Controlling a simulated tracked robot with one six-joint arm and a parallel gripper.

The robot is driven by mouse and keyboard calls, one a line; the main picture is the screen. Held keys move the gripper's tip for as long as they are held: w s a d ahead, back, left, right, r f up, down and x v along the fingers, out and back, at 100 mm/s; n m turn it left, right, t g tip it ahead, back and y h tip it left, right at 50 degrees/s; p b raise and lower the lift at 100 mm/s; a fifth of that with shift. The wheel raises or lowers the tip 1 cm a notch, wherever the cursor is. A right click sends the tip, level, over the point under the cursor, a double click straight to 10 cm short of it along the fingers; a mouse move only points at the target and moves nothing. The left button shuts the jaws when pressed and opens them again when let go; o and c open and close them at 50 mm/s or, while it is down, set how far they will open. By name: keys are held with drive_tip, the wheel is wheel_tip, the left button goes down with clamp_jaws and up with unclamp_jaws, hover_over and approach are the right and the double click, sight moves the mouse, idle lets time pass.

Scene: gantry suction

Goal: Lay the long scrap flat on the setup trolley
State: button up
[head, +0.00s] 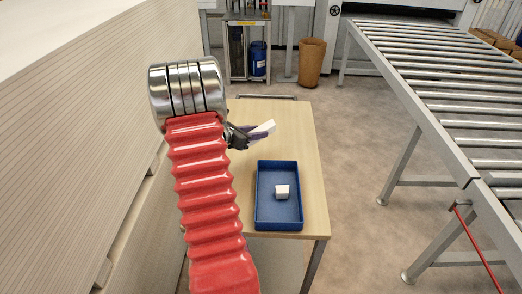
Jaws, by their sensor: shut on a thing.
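My gripper (246,134) is partly hidden behind the metal end of my arm. It is shut on a pale, whitish piece, the long scrap (264,128), whose free end points right and slightly up in the picture. The rest of the scrap is hidden by the fingers. The scrap appears over the far half of the setup trolley (295,135), a table with a light wooden top. I cannot tell how high it is above the top or whether it touches it.
A blue tray (260,203) with a small white block (282,191) stands on the trolley's near half. Tall stacked boards (80,130) line the left side. A roller conveyor (440,80) runs along the right. A brown bin (311,62) stands behind. The trolley's far right top is bare.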

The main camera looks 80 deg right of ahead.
hover_over(257, 158)
drive_tip(key=shift+w+d+f, duration=0.1)
drive_tip(key=shift+f, duration=2.9)
drive_tip(key=shift+f, duration=1.85)
drive_tip(key=o, duration=1.2)
drive_tip(key=shift+f, duration=0.1)
drive_tip(key=v, duration=1.2)
